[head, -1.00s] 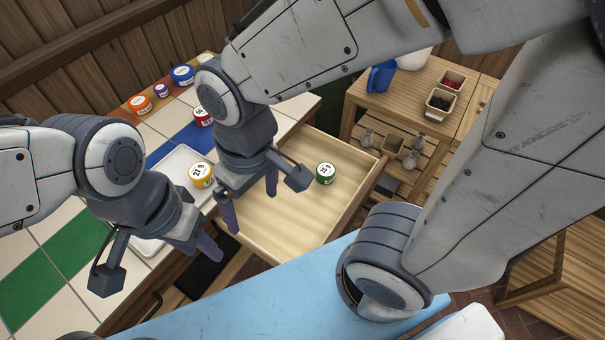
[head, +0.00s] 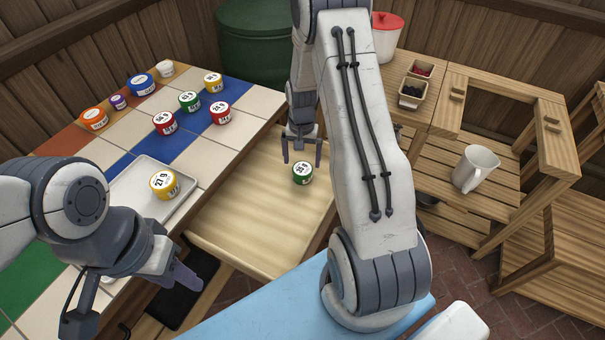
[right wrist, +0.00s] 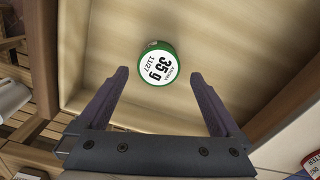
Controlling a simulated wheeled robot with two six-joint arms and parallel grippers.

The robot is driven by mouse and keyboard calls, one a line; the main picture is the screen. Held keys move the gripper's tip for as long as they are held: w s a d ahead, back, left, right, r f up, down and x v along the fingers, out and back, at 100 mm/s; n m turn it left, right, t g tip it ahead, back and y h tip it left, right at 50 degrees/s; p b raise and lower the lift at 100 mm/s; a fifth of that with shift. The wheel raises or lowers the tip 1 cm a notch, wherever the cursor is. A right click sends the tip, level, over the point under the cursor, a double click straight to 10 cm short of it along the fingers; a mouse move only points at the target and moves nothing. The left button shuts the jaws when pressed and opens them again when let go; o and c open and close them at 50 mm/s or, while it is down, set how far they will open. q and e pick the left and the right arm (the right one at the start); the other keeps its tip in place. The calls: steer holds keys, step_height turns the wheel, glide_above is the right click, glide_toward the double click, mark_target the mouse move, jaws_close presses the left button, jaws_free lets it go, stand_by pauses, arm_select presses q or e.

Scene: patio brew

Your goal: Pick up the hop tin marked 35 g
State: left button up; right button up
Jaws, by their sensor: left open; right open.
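The green hop tin marked 35 g (head: 302,172) stands in the open wooden drawer, near its right side. In the right wrist view the tin (right wrist: 157,63) shows its white lid reading 35 g, lying ahead of and between the two fingertips. My right gripper (head: 302,160) is open and empty over the drawer, just behind the tin in the head view. It also shows in the right wrist view (right wrist: 162,75), fingers spread. My left gripper (head: 135,310) is at the lower left, open and empty, in front of the tiled counter.
A yellow tin marked 27 g (head: 165,185) sits on a white tray (head: 128,212). Several other tins, such as a red one (head: 164,123), stand on the tiled counter. The drawer floor (head: 245,215) is otherwise clear. A white mug (head: 475,168) stands on the wooden shelf at right.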

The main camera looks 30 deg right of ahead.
mark_target(303, 168)
steer(key=shift+d+f, duration=0.15)
steer(key=shift+f, duration=2.9)
steer(key=c, duration=1.2)
